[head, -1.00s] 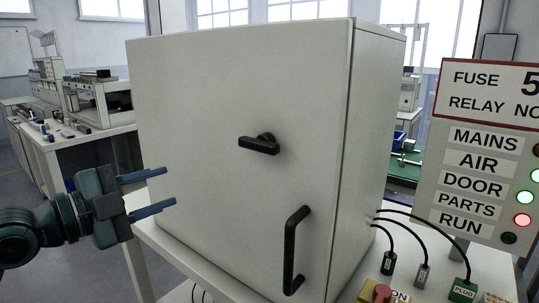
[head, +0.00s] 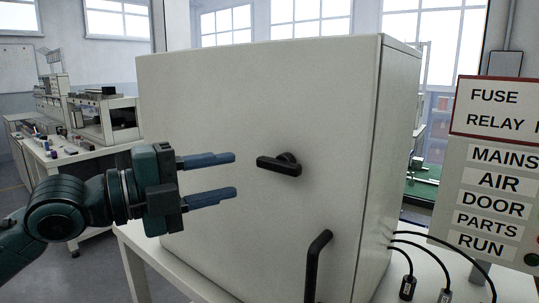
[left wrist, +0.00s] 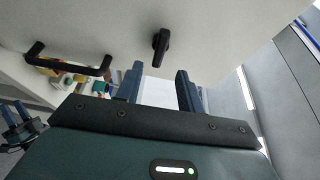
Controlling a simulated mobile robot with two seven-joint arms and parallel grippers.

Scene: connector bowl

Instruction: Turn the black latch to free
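The black latch (head: 279,165) is a short bar handle on the front of a pale grey cabinet (head: 230,90). In the head view its bar lies nearly level, pointing left from its round pivot. My left gripper (head: 236,174) is open and empty, with its blue fingers pointing right, a little to the left of the latch and apart from it. In the left wrist view the latch (left wrist: 160,47) shows beyond and between the open fingers (left wrist: 158,80). My right gripper is not seen clearly in the head view.
A black door handle (head: 317,265) is below and right of the latch. A sign panel (head: 495,170) stands to the right, with black cables (head: 440,250) on the table in front. A bench with equipment (head: 75,130) is behind left.

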